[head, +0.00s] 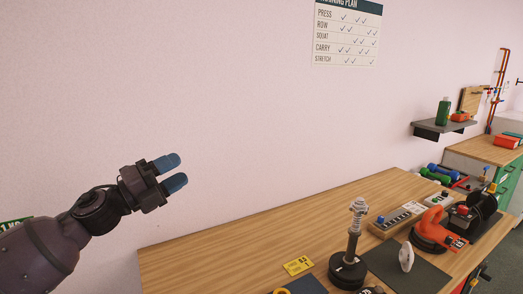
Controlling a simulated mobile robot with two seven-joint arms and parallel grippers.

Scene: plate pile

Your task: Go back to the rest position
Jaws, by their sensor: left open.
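My left gripper (178,171) is raised in front of the pink wall, left of the picture's middle. It has two blue fingertips, which point to the right and stand apart with nothing between them. It appears above the far left part of the wooden table (215,261) and touches nothing that I can see. My left arm comes in from the lower left. My right gripper does not show.
A wall shelf (445,128) holds a green bottle (443,112). The table's left part is clear.

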